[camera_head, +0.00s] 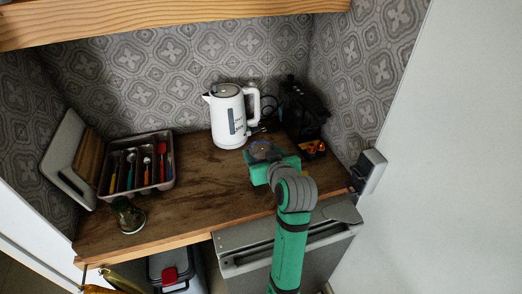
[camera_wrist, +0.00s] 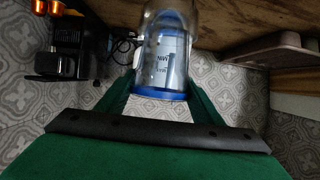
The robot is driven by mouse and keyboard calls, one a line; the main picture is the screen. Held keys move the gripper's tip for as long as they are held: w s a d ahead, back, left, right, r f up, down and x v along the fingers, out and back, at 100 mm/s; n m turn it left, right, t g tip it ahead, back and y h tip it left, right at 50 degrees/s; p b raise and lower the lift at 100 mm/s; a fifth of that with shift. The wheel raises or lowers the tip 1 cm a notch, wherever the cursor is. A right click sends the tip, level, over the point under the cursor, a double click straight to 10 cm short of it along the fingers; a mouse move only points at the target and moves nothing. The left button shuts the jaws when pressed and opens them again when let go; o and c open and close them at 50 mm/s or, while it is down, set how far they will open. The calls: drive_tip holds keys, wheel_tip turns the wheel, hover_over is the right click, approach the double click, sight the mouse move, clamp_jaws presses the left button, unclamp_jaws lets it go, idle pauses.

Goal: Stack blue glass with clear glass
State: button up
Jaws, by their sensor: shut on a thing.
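My gripper (camera_head: 272,166) is over the right part of the wooden counter, in front of the kettle. It is shut on a see-through glass with a blue rim, the blue glass (camera_head: 262,150). In the wrist view the glass (camera_wrist: 164,80) sits between my two green fingers, and the kettle shows through it. In the head view my gripper partly hides it, and I cannot tell whether it touches the counter. Another glass, the clear glass (camera_head: 129,215), stands at the counter's front left, apart from my gripper. It looks greenish and see-through.
A white kettle (camera_head: 229,115) stands at the back, with a black coffee machine (camera_head: 303,112) to its right. A cutlery tray (camera_head: 137,164) and leaning boards (camera_head: 68,160) are at the left. The counter (camera_head: 190,190) is bare between tray and gripper. A shelf (camera_head: 150,20) overhangs above.

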drive_tip(key=shift+w, duration=0.1)
idle(0.3)
drive_tip(key=shift+f, duration=0.65)
idle(0.4)
drive_tip(key=o, duration=1.4)
drive_tip(key=v, duration=1.1)
